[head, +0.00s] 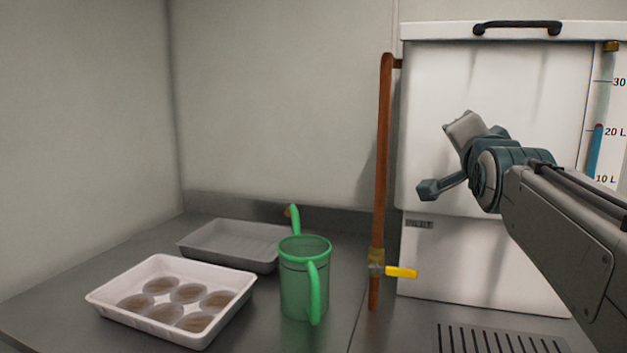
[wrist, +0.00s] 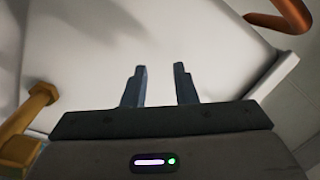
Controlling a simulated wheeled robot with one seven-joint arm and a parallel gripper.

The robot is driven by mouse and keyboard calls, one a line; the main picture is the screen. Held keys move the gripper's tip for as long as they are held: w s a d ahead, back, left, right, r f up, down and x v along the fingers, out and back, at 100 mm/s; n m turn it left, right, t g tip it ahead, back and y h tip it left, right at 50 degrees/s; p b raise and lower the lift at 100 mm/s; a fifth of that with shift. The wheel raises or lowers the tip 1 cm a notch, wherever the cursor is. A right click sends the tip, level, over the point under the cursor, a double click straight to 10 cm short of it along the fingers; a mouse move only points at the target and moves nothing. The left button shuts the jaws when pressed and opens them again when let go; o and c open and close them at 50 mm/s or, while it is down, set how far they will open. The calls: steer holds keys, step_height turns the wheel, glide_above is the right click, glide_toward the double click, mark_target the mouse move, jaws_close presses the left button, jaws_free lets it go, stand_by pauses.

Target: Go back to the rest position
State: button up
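My arm reaches in from the right in the head view, and its wrist end (head: 465,131) is raised in front of the white tank (head: 490,110). The fingers are hard to make out there. In the wrist view my gripper (wrist: 160,72) shows two dark fingers standing apart with nothing between them. The white tank surface (wrist: 200,35) fills the background behind them, and I cannot tell how far away it is.
A green jug (head: 304,282) stands on the counter, left of a copper pipe (head: 383,150) with a yellow-handled valve (head: 401,272). A white tray (head: 230,325) holds several round dishes. A grey tray (head: 205,257) lies behind. A drain grille (head: 500,340) is at front right.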

steer(key=s+a+f+n+g+y+p, duration=0.1)
steer(key=s+a+f+n+g+p, duration=0.25)
steer(key=f, duration=0.35)
steer(key=s+a+f+n+g+y+p, duration=0.25)
steer(key=f+g+p, duration=0.2)
steer(key=f, duration=0.25)
steer(key=s+a+f+n+g+p, duration=0.2)
steer(key=s+f, duration=0.3)
steer(key=s, duration=0.3)
steer(key=s+a+f+n+g+p, duration=0.2)
steer(key=s+f+n+g+p, duration=0.2)
steer(key=s, duration=0.4)
steer(key=shift+a+f+n+g+p, duration=0.15)
steer(key=shift+f+n+g+p, duration=0.35)
steer(key=shift+g, duration=0.3)
steer(key=shift+s, duration=0.1)
